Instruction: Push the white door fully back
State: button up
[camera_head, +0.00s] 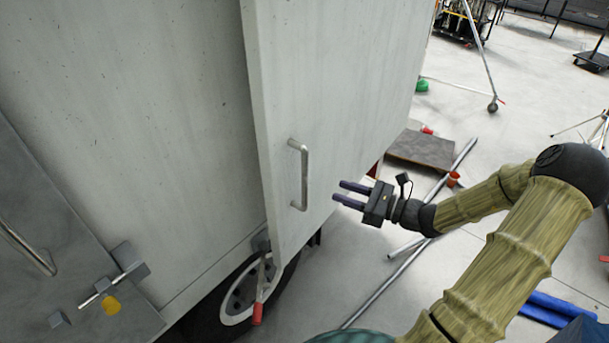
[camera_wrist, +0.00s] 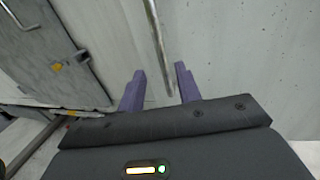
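Nothing is held. Whether the fingertips reach around the handle's lower end is hard to tell.
A grey panel with a latch (camera_head: 112,285) is at the lower left. A truck wheel (camera_head: 245,290) sits below the door. Metal poles (camera_head: 410,262), a dark board (camera_head: 422,149) and a blue item (camera_head: 545,308) lie on the floor. Open floor lies further back right.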

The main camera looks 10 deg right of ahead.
aim_at(304, 179)
jog(key=p+x, duration=0.3)
jog(key=x, duration=0.8)
jog(key=shift+w+a+p, duration=0.25)
jog(key=shift+w+p, duration=0.05)
grip_shut()
